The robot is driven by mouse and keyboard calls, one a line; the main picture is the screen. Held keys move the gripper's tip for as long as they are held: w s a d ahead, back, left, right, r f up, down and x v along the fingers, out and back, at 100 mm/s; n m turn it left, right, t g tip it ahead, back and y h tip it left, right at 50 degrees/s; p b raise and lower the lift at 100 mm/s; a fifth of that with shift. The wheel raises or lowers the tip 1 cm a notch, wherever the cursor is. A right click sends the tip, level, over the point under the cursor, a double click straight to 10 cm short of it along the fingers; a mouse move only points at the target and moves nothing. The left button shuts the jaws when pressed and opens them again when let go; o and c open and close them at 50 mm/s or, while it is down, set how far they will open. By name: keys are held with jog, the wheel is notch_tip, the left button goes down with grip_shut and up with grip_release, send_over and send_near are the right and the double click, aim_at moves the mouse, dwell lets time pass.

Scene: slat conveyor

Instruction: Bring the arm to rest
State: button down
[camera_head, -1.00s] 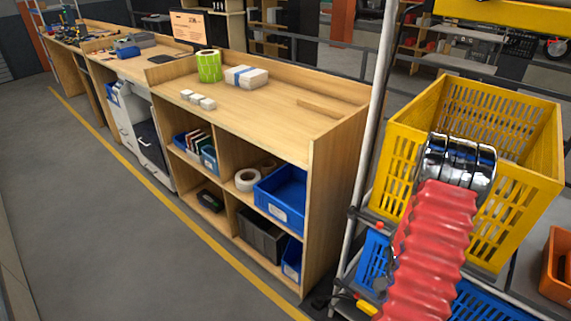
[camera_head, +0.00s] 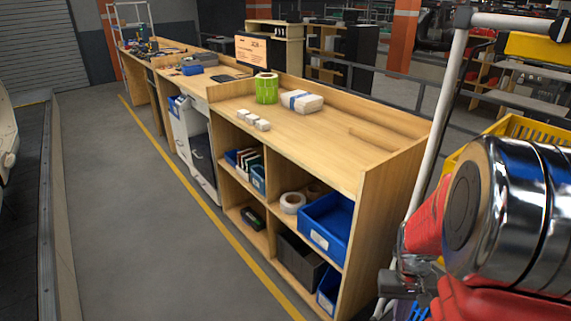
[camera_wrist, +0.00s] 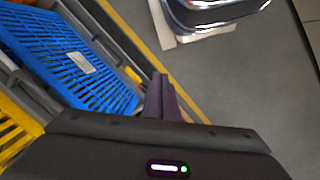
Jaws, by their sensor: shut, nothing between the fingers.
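My gripper (camera_wrist: 160,80) shows at the lower middle of the wrist view, its two dark fingers pressed together with nothing between them. It points out over the grey floor, clear of any object. In the head view my arm, with red ribbed sleeves and a large chrome joint, fills the lower right. The gripper's fingertips cannot be made out in the head view.
A blue crate (camera_wrist: 75,65) and a yellow crate (camera_wrist: 12,125) lie left in the wrist view. The yellow crate (camera_head: 515,127) is partly behind my arm. A wooden shelf bench (camera_head: 375,185) stands mid-view beside a white post (camera_head: 440,125). The floor (camera_head: 130,230) at left is clear.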

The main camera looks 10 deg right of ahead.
jog(key=s+a+r+n+t, duration=0.1)
jog(key=a+r+n+t, duration=0.4)
jog(key=a+r, duration=1.7)
jog(key=shift+s+a+r+t, duration=0.2)
jog(key=shift+a+r+t, duration=0.15)
jog(key=shift+t, duration=0.65)
